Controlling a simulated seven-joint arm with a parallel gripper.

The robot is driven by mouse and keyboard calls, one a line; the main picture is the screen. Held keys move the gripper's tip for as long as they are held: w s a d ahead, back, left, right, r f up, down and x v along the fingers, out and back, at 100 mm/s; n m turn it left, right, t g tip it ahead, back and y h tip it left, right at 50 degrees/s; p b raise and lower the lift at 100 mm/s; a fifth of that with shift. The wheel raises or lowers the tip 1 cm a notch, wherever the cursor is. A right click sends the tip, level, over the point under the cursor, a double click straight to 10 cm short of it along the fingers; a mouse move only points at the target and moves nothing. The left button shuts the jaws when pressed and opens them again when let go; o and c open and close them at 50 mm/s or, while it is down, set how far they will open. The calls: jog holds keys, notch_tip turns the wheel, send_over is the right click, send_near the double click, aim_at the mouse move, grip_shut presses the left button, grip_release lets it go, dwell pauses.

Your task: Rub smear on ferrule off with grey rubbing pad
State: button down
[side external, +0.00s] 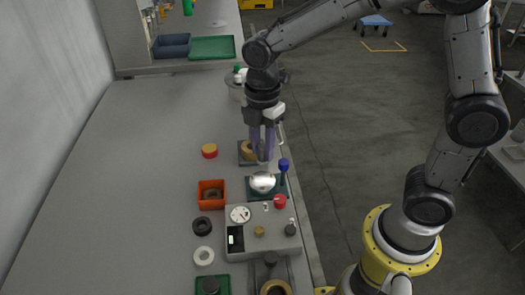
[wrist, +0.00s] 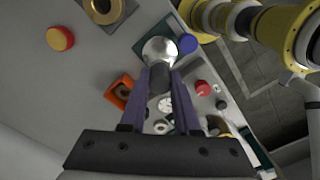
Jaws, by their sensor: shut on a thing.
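My gripper (side external: 262,153) points down over the bench and is shut on a grey pad, which shows between the fingertips in the wrist view (wrist: 159,79). A shiny silver rounded metal piece (side external: 262,182), which looks like the ferrule, sits on a dark green square mat (side external: 250,195). It also shows just beyond the fingertips in the wrist view (wrist: 160,48). The pad is right by the silver piece; I cannot tell whether they touch. No smear can be made out on its bright surface.
A blue-topped knob (side external: 284,164) stands close at the right. A brass ring (side external: 247,148) on a dark plate is behind. An orange box (side external: 211,194), a red-yellow disc (side external: 209,150) and a grey gauge panel (side external: 258,231) are nearby. The bench's left side is clear.

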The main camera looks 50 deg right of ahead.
jog(key=shift+r, duration=1.5)
